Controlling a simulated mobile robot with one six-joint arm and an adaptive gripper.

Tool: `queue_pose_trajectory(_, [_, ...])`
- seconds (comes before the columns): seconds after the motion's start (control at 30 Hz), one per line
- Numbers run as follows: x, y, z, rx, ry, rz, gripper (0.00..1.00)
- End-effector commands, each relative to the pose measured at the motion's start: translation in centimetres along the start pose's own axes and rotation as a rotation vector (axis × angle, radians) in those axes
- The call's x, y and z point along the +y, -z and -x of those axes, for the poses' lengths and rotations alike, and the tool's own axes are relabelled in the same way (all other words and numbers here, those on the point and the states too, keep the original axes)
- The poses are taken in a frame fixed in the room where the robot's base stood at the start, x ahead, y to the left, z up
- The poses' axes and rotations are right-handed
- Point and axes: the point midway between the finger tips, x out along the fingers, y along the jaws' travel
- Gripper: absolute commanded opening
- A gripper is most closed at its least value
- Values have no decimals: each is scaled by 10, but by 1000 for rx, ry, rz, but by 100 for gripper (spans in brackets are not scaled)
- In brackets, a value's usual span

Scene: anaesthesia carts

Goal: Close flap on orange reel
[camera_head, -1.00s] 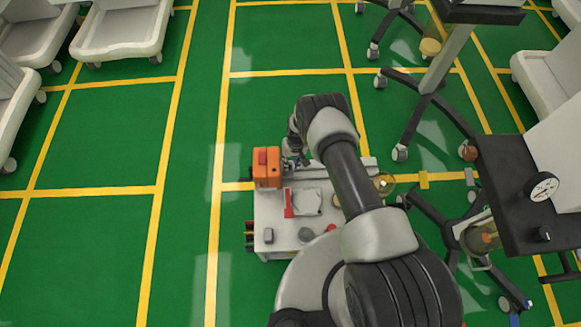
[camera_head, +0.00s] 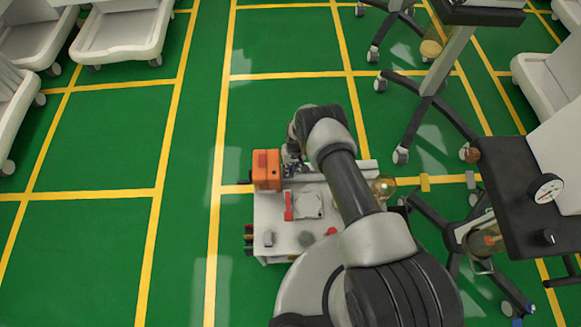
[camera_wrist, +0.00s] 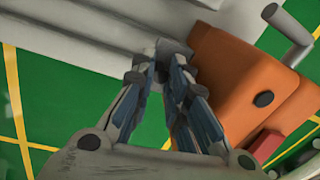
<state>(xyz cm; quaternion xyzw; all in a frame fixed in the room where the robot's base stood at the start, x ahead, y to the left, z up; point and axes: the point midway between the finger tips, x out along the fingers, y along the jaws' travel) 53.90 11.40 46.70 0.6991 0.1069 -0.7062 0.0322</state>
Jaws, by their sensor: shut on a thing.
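The orange reel (camera_head: 266,173) is a boxy orange unit at the back left corner of a small white cart. It fills the right of the wrist view (camera_wrist: 238,82), with a grey crank handle (camera_wrist: 288,24) and a red block (camera_wrist: 266,143) on it. My gripper (camera_wrist: 164,58) is at the reel's side, its fingers converging on a small grey part (camera_wrist: 172,46) against the orange body. The fingers are shut on it and hide much of it. I cannot tell for sure whether this part is the flap. In the head view my arm partly hides the gripper.
The white cart's top (camera_head: 275,218) holds a red bar (camera_head: 288,207), a light plate (camera_head: 308,206) and small knobs. An amber glass vessel (camera_head: 384,187) is at its right. A dark-topped cart (camera_head: 520,205) stands right. Green floor left of the cart is clear.

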Motion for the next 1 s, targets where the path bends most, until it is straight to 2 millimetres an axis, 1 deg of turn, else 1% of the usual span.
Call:
queue_pose_trajectory(0.27, [2, -2, -1, -2, 24, -5, 0])
queue_pose_trajectory(0.47, [8, -4, -6, 14, 133, -5, 0])
queue_pose_trajectory(0.73, [16, -5, -17, 60, 348, -2, 0])
queue_pose_trajectory(0.83, [16, -5, -17, 70, 391, 4, 0])
queue_pose_trajectory(1.0, [15, -5, -17, 75, 415, 8, 0])
